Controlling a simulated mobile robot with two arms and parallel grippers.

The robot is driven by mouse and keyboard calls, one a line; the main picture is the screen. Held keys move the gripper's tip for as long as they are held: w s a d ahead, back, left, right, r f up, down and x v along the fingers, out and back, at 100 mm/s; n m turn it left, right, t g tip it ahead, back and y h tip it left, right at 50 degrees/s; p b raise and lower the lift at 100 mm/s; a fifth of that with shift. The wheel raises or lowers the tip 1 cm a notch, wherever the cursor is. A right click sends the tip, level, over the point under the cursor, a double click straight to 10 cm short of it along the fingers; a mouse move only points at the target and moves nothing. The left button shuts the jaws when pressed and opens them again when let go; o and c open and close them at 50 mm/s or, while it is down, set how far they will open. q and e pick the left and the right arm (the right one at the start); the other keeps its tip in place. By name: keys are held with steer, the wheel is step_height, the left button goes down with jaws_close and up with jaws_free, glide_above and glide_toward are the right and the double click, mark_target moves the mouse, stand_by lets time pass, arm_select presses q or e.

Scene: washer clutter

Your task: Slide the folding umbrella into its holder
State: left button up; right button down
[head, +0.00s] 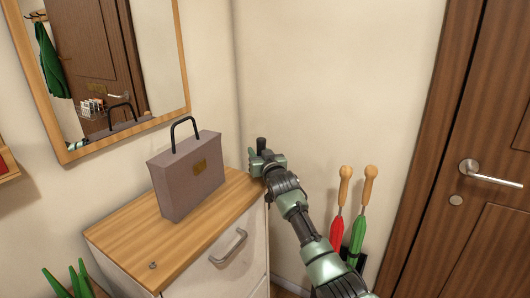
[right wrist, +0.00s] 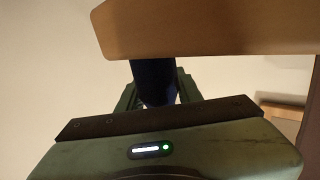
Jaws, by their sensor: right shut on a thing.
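My right gripper (head: 262,160) is at the back right corner of the cabinet top, near the wall. It is shut on the folding umbrella, whose black end (head: 261,143) sticks up above the fingers. In the right wrist view the umbrella is a dark blue shaft (right wrist: 153,82) between the jaws; the rest is hidden. The holder is mostly hidden behind my right arm; a dark edge of it (head: 361,263) shows low by the wall, with a red umbrella (head: 337,230) and a green umbrella (head: 357,238) standing there. My left gripper is not in view.
The wooden cabinet top (head: 120,236) carries a mauve handbag (head: 188,178) and a small metal item (head: 153,265). A cabinet handle (head: 229,246) juts out in front. A brown door (head: 480,130) is on the right. The wall above the standing umbrellas is clear.

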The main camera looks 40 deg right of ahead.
steer(key=shift+f, duration=0.35)
steer(key=c, duration=0.9)
jaws_free()
steer(key=shift+o, duration=0.2)
steer(key=shift+f, duration=0.1)
steer(key=shift+s, duration=0.15)
steer(key=v, duration=0.7)
steer(key=shift+s, duration=0.3)
